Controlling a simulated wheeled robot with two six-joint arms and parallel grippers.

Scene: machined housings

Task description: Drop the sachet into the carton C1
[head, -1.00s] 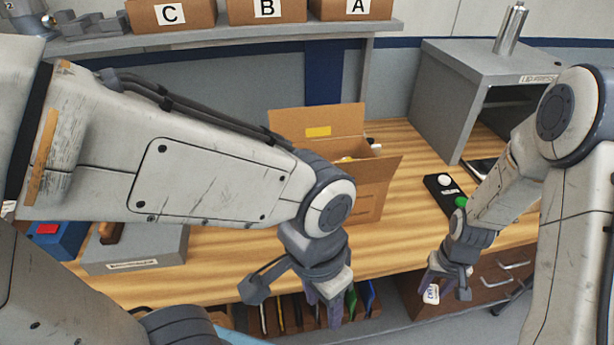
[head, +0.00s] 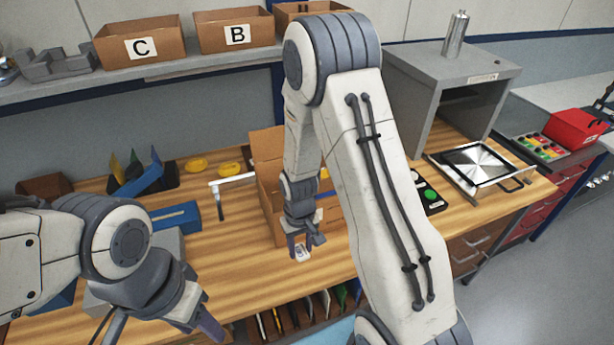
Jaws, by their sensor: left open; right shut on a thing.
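The white sachet (head: 302,255) hangs low from my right gripper (head: 304,242), which is shut on it. An open brown carton (head: 267,190), with its flaps up, stands on the wooden table behind my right arm. My arm hides much of it, and I see no C1 mark on it. The sachet shows in front of the carton's near side; I cannot tell its height above the table. My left gripper (head: 205,318) is open and empty at the lower left, over the table's front edge.
A grey box (head: 150,260) stands at the left on the table (head: 235,265). Yellow items (head: 197,164) and a white-and-dark tool (head: 222,190) lie left of the carton. A control box (head: 430,195) with a green button is at its right. Bins C (head: 140,50) and B (head: 235,35) sit on the shelf.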

